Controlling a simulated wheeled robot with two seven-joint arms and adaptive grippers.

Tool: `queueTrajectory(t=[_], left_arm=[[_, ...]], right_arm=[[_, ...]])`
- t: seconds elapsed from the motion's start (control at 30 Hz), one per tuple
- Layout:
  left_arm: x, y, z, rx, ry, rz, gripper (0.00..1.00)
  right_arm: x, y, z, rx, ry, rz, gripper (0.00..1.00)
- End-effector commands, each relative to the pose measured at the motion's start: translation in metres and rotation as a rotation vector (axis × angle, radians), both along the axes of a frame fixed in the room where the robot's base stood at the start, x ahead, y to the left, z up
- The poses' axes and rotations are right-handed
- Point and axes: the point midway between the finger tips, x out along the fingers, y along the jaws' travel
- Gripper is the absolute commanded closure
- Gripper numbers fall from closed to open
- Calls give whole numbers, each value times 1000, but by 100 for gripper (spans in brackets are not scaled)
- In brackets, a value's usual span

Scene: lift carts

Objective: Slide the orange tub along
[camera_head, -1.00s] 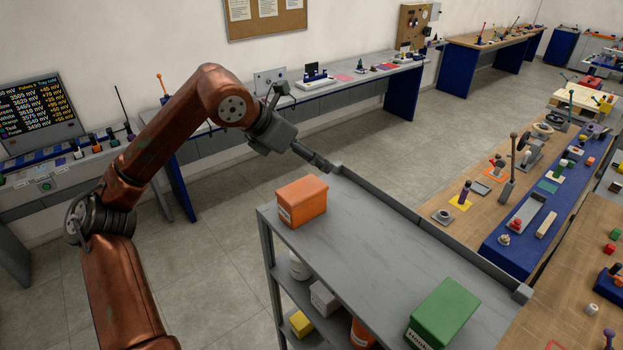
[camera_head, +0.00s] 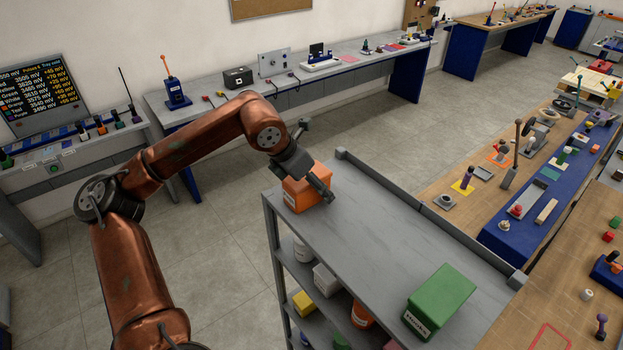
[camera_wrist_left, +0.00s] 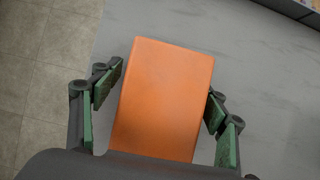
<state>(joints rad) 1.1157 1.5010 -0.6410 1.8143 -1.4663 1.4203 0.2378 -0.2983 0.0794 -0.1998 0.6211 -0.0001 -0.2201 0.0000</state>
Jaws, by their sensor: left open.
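The orange tub (camera_head: 302,190) stands on the grey cart top (camera_head: 370,225), near its far left corner. A pale label shows on its near-left side. In the left wrist view the orange tub (camera_wrist_left: 163,100) lies between the fingers of my left gripper (camera_wrist_left: 160,100), one finger on each side. My left gripper (camera_head: 320,185) is open and low over the tub in the head view. The left finger is very close to the tub's edge; I cannot tell whether it touches. My right gripper is not in view.
A green tub (camera_head: 440,302) stands at the near right end of the cart top. A raised rim (camera_head: 430,220) runs along the cart's far side. The lower shelf holds several containers. The middle of the cart top is clear.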

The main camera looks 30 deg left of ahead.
Motion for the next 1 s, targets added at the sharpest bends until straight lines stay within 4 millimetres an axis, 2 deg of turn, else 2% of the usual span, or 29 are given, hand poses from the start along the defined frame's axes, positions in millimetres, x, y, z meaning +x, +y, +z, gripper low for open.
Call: queueTrajectory(t=[0.23,1.0], left_arm=[[1,0,-1,0,-1,0,32],[1,0,0,0,-1,0,85]], right_arm=[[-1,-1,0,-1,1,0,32],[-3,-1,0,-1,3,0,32]])
